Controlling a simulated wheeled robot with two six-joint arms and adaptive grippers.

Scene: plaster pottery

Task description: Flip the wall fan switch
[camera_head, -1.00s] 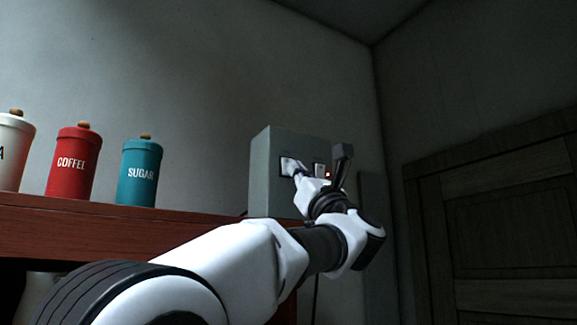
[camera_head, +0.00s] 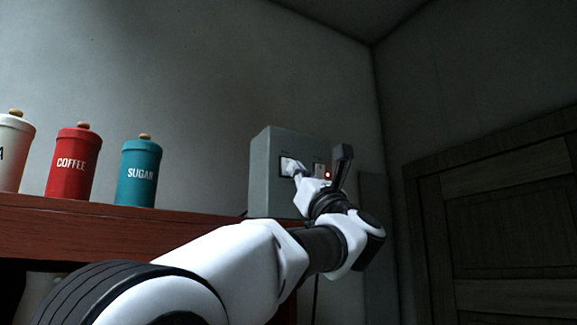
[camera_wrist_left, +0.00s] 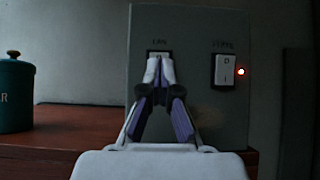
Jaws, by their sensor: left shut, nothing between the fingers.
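A grey switch box (camera_head: 262,170) is on the wall above the right end of the red shelf; it also shows in the left wrist view (camera_wrist_left: 195,30). The fan switch (camera_head: 285,162), its left switch, is mostly hidden behind my gripper. In the left wrist view only the top of the fan switch (camera_wrist_left: 151,53) shows under a label reading FAN. My left gripper (camera_head: 294,169) is shut and empty, its fingertips (camera_wrist_left: 160,68) right in front of the fan switch. I cannot tell whether they touch it, nor the switch's position. My right gripper is not in view.
A second white switch (camera_wrist_left: 224,70) with a lit red lamp (camera_wrist_left: 241,72) is to the right on the box. White, red COFFEE (camera_head: 72,165) and teal SUGAR (camera_head: 139,175) canisters stand on the shelf (camera_head: 120,222). A wooden door (camera_head: 500,220) is at the right.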

